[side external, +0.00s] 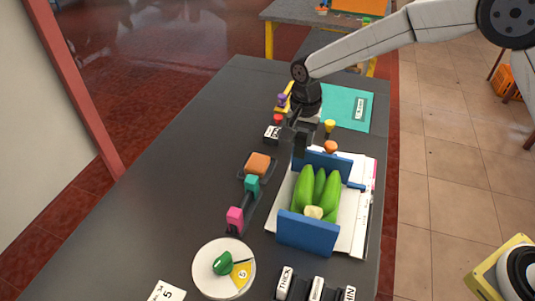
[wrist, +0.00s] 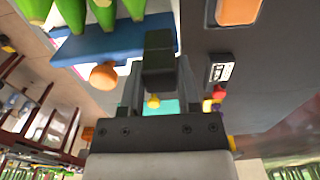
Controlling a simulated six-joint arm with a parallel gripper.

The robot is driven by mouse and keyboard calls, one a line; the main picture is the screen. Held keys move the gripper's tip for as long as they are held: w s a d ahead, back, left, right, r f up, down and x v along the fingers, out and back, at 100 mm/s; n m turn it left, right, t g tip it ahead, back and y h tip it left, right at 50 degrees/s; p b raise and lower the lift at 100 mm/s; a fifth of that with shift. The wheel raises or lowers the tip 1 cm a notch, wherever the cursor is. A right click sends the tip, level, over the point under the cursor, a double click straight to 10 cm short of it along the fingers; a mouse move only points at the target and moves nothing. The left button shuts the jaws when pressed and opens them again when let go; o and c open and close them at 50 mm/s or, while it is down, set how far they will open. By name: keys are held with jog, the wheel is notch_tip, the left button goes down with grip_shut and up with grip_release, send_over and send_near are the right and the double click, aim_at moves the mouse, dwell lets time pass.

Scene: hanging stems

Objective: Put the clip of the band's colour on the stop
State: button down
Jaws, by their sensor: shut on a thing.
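My gripper (side external: 300,140) is shut on a dark grey block (wrist: 158,60), held just beyond the far side of the blue holder (side external: 306,233); what the block is cannot be told. A pink clip-like piece (side external: 235,217) and a teal one (side external: 252,184) stand on a dark strip left of the holder. Green bananas (side external: 318,190) lie in the holder, a pale cut end toward the side camera. I cannot make out a coloured band or tell which part is the stop. An orange knob (wrist: 103,76) and a yellow knob (wrist: 153,101) show near my gripper in the wrist view.
An orange block (side external: 257,163) sits left of the holder. A round dial (side external: 211,282) and labelled blocks (side external: 285,281) are at the near end. Red (side external: 277,119) and purple (side external: 282,99) pieces and a teal mat (side external: 338,113) are farther back. The table's left side is clear.

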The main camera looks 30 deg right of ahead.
jog(key=shift+f, duration=0.6)
jog(key=shift+c, duration=1.2)
grip_release()
jog(key=shift+r, duration=0.1)
jog(key=shift+r, duration=3.8)
jog(key=shift+d, duration=0.15)
jog(key=s+d+n, duration=0.1)
jog(key=s+d, duration=0.1)
jog(key=d, duration=0.1)
jog(key=s+d+n, duration=0.1)
jog(key=s+d, duration=0.1)
jog(key=s, duration=0.1)
jog(key=s+d+f+n+t, duration=0.1)
jog(key=s+d+n, duration=0.1)
jog(key=s+d, duration=0.1)
jog(key=shift+s+d, duration=0.15)
jog(key=shift+d, duration=0.15)
jog(key=s+d+f+n+t, duration=0.1)
jog(key=s+d+n, duration=0.4)
jog(key=s, duration=0.8)
jog(key=shift+d+f+t, duration=0.3)
jog(key=shift+d+f, duration=0.4)
jog(key=shift+f, duration=0.2)
